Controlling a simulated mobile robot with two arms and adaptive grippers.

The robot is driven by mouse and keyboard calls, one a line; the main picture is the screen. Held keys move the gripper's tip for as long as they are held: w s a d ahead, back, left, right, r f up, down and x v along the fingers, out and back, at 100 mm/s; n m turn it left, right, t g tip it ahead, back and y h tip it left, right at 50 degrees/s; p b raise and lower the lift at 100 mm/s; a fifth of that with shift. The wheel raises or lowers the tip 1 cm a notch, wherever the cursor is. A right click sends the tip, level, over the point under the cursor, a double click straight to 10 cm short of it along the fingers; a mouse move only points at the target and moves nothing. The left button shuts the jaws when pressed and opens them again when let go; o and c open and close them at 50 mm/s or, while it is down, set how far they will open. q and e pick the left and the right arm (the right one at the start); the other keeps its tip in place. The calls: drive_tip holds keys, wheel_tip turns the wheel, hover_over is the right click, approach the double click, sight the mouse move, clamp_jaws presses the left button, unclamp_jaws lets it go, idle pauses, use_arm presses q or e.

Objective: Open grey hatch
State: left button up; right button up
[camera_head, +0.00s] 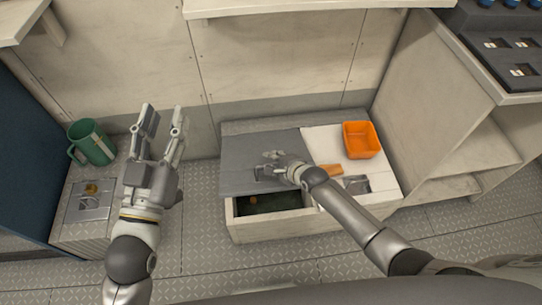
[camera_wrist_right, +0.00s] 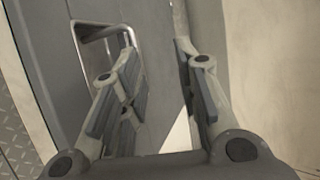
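The grey hatch (camera_head: 245,160) covers the left part of the low bench beside a white lid section. A dark gap (camera_head: 270,203) shows the compartment along its front edge; I cannot tell if the hatch is slid back or tilted. My right gripper (camera_head: 268,160) is over the hatch near its right edge. In the right wrist view its fingers (camera_wrist_right: 165,85) are apart, and a metal loop handle (camera_wrist_right: 95,32) shows beside and partly behind the left finger. No grip on the handle is visible. My left gripper (camera_head: 163,118) is open and empty, left of the bench.
An orange bin (camera_head: 361,140) and a small orange item (camera_head: 330,170) are on the white lid (camera_head: 378,178), near a metal latch (camera_head: 356,184). A green mug (camera_head: 92,143) stands on the left locker (camera_head: 80,235). Shelving (camera_head: 460,130) bounds the right side.

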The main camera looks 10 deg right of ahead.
drive_tip(key=shift+p+v, duration=2.6)
drive_tip(key=shift+v, duration=0.05)
drive_tip(key=shift+p+v, duration=0.8)
drive_tip(key=shift+v, duration=0.05)
drive_tip(key=shift+s+d, duration=0.1)
drive_tip(key=shift+s, duration=0.1)
drive_tip(key=shift+p, duration=0.3)
